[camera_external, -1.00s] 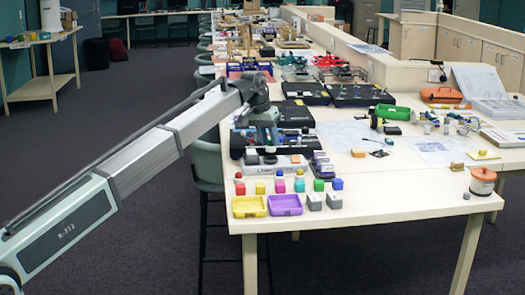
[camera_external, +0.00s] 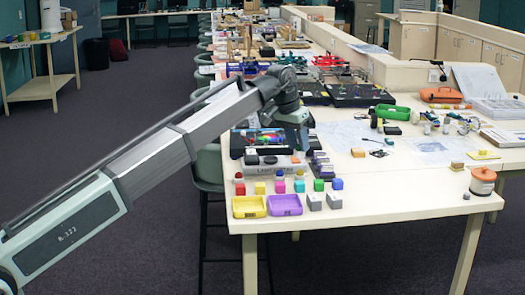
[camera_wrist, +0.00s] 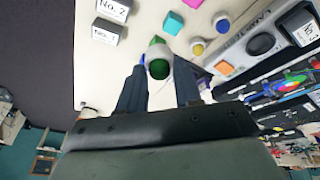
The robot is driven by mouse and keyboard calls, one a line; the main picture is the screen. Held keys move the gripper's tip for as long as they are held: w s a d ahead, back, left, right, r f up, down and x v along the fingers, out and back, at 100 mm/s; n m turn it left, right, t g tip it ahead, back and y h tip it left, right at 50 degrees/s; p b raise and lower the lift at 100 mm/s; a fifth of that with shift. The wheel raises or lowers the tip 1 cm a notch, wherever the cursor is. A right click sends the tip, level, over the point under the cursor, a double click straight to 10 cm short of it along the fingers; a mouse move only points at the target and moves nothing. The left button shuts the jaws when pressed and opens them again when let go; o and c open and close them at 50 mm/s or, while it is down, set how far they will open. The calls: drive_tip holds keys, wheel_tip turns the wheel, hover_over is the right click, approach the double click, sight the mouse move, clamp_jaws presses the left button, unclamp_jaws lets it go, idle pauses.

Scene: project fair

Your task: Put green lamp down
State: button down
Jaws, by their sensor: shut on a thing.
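The green lamp (camera_wrist: 157,62) shows in the wrist view as a green dome on a pale round body. My gripper (camera_wrist: 161,84) has its two dark fingers on either side of it and is shut on it. Whether its base touches anything cannot be told. The lamp cannot be made out clearly there.
Coloured blocks and small lamps stand in rows near the front left, including a cyan block (camera_wrist: 172,23) and a blue lamp (camera_wrist: 222,22). A yellow tray (camera_external: 249,207), a purple tray (camera_external: 285,205) and grey numbered boxes (camera_wrist: 106,32) are nearby. The table's front right is mostly clear.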

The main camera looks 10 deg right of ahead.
drive_tip(key=s+a+f+m, duration=0.2)
drive_tip(key=s+a+m, duration=0.1)
drive_tip(key=s+a, duration=0.3)
drive_tip(key=m+g, duration=0.1)
drive_tip(key=m, duration=0.3)
hover_over(283, 208)
drive_tip(key=shift+f, duration=5.05)
drive_tip(key=c, duration=0.8)
unclamp_jaws()
drive_tip(key=shift+f, duration=0.1)
drive_tip(key=v, duration=1.2)
drive_tip(key=shift+w+a, duration=0.2)
drive_tip(key=shift+a, duration=0.05)
